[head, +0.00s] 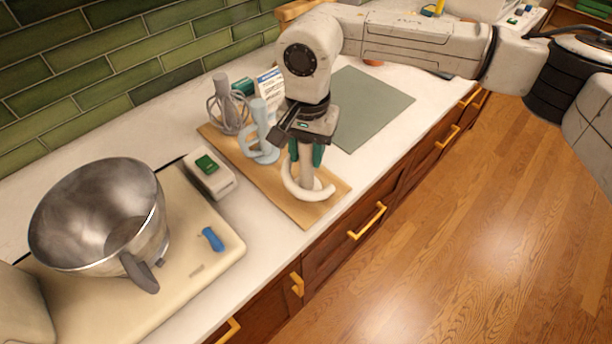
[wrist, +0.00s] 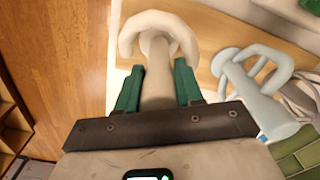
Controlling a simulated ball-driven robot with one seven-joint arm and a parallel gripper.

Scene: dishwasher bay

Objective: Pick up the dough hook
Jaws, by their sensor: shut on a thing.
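The dough hook (head: 308,187) is cream-white with a curved hook at its lower end and a straight shaft. It stands at the front end of a wooden board (head: 268,181) in the head view. My gripper (head: 305,154) comes down on it from above and its green fingers are shut on the shaft. In the wrist view the shaft of the dough hook (wrist: 157,75) sits between the two fingers of my gripper (wrist: 158,85). I cannot tell whether the hook's lower end touches the board.
A pale blue beater (head: 262,140) and a wire whisk (head: 228,108) stand on the board behind the hook. A mixer base with a steel bowl (head: 95,215) is at the left. A grey-green mat (head: 365,105) lies on the right. The counter's front edge is close.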

